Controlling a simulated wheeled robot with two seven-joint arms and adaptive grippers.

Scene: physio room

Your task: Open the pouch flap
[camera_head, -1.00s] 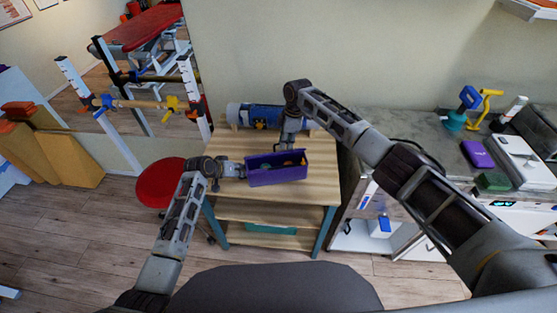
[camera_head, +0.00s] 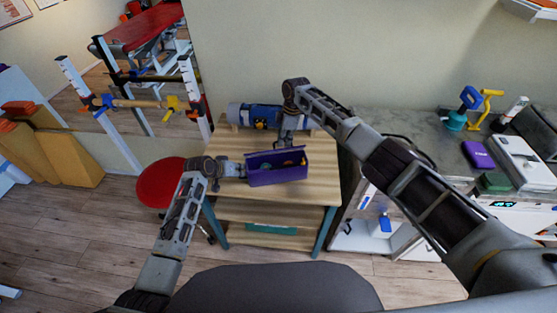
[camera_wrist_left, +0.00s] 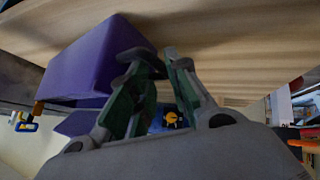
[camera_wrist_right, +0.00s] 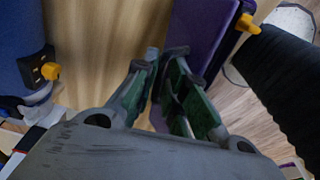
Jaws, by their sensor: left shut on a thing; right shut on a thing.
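The purple pouch (camera_head: 278,178) sits on the wooden table. Its top shows a dark inside with small orange and green bits, and a dark purple flap edge (camera_head: 262,159) stands at its back. My left gripper (camera_head: 241,170) is shut on the pouch's left end; its fingers (camera_wrist_left: 150,62) overlap the purple side in the left wrist view. My right gripper (camera_head: 285,145) reaches down behind the pouch and is shut at the flap. In the right wrist view its fingertips (camera_wrist_right: 163,55) meet beside a purple panel (camera_wrist_right: 193,30) with a yellow clip (camera_wrist_right: 247,24). The exact grip is hidden.
A blue roll (camera_head: 250,114) lies at the back of the wooden table (camera_head: 225,196), near my right gripper. A red stool (camera_head: 160,184) stands to the left. A grey counter with a purple case (camera_head: 478,154) is to the right. The table front is clear.

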